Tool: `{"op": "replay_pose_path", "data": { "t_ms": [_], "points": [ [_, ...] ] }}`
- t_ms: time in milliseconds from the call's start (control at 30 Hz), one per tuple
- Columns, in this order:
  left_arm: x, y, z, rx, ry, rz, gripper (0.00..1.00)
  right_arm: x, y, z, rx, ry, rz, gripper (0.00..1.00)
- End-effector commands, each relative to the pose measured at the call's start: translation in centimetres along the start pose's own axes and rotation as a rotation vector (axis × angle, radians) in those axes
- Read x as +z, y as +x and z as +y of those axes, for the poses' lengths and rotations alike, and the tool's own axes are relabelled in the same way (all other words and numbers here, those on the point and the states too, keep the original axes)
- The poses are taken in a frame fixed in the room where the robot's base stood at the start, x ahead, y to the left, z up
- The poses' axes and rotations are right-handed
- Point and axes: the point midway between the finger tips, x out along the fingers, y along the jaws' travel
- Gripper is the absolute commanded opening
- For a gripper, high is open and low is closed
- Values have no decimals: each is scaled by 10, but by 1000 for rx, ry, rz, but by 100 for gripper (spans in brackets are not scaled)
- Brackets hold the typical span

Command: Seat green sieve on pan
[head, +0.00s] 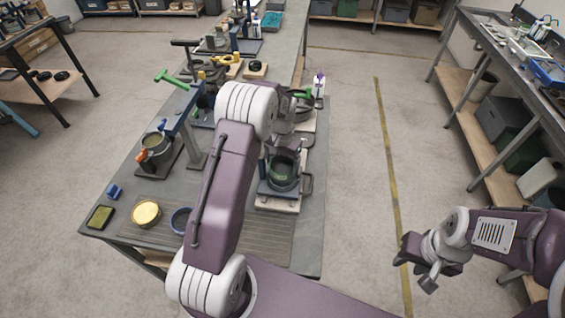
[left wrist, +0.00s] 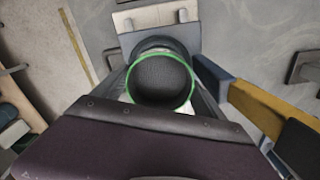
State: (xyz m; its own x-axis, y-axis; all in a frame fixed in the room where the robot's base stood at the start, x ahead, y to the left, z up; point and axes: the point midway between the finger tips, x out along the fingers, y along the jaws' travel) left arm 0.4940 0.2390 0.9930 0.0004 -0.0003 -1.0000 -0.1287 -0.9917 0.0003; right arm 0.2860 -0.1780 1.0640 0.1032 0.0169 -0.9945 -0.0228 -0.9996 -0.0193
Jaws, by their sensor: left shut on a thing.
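The green sieve (left wrist: 161,80), a green ring with dark mesh, sits between my left gripper's fingers in the left wrist view. In the head view its green part (head: 284,168) shows at the dark round pan (head: 283,185). My left gripper (head: 284,153) is shut on the sieve, partly hidden behind my own arm. In the left wrist view the pan (left wrist: 158,44) shows as a dark rim just past the sieve. I cannot tell whether the sieve touches the pan. My right gripper (head: 416,271) is open and empty, over the floor right of the bench.
The pan's stand rests on a pale board (head: 278,204) near the bench's right edge. A clamp stand (head: 190,140) and a yellow-filled dish (head: 146,213) are to the left.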

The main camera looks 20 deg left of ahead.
Motion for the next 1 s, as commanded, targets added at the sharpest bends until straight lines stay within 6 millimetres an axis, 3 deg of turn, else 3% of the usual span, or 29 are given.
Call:
{"op": "replay_pose_path", "data": {
  "t_ms": [967,1000],
  "points": [
    [0,13,0,0,0,1,34,1,7,0,0,0,0,36],
    [0,12,0,0,0,1,93,1,7,0,0,0,0,36]
  ]
}}
